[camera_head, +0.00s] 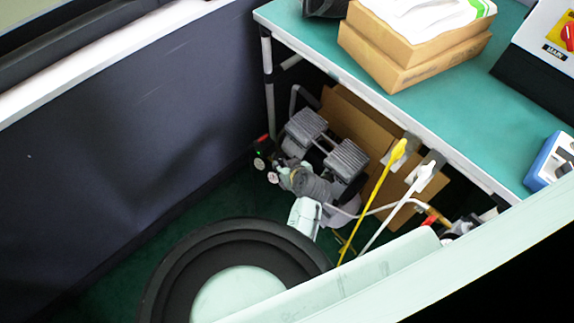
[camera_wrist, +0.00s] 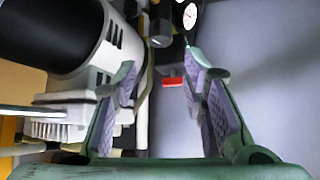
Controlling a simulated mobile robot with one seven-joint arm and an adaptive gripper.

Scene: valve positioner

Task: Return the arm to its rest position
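My gripper (camera_wrist: 163,75) is open in the wrist view, its two green fingers with grey pads standing apart. Nothing is held between them. Beyond the fingertips are a small red part (camera_wrist: 173,82) and a round white gauge (camera_wrist: 190,15). The finger pads are not clear in the head view, where my arm reaches down beside the air compressor (camera_head: 345,160) under the bench. The compressor also fills the left of the wrist view (camera_wrist: 60,35), close to the left finger.
A green-topped bench (camera_head: 440,115) overhangs the compressor. Boxes (camera_head: 400,55) and a control panel (camera_head: 545,35) stand on it. A yellow lever (camera_head: 375,195) and a white lever (camera_head: 395,205) rise near its front edge. A dark wall (camera_head: 110,150) closes the left side.

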